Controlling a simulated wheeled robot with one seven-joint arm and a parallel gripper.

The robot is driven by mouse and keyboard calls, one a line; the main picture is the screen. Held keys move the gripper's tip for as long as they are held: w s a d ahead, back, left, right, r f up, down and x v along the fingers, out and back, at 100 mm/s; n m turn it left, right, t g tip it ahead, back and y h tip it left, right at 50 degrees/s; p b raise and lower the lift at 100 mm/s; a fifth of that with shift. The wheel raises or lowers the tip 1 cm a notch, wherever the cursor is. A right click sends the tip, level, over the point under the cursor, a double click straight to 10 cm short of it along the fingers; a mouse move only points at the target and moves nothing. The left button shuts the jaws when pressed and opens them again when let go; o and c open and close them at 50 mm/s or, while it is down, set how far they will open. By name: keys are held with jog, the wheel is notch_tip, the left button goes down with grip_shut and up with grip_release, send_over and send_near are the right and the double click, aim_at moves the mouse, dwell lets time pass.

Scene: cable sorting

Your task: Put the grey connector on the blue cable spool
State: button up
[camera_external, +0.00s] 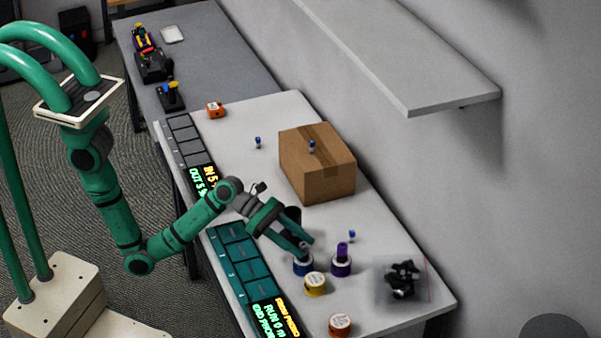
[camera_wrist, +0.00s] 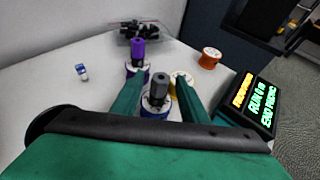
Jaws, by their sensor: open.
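The grey connector (camera_wrist: 160,84) stands upright on top of the blue cable spool (camera_wrist: 154,108) in the wrist view. In the external view the blue spool (camera_external: 303,268) is below my fingertips, and the connector is hidden or too small to make out there. My gripper (camera_external: 303,243) is open. In the wrist view my gripper's two green fingers (camera_wrist: 159,80) lie on either side of the connector, with gaps visible between them and it.
A purple connector (camera_external: 342,249) stands on a purple spool (camera_external: 341,268) close to the right. A yellow spool (camera_external: 315,285) and an orange spool (camera_external: 340,325) are nearer. A bag of black parts (camera_external: 403,279), a cardboard box (camera_external: 317,175) and a wall shelf (camera_external: 410,60) are around.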

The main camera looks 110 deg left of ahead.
jog(key=v, duration=1)
jog(key=shift+s, duration=0.15)
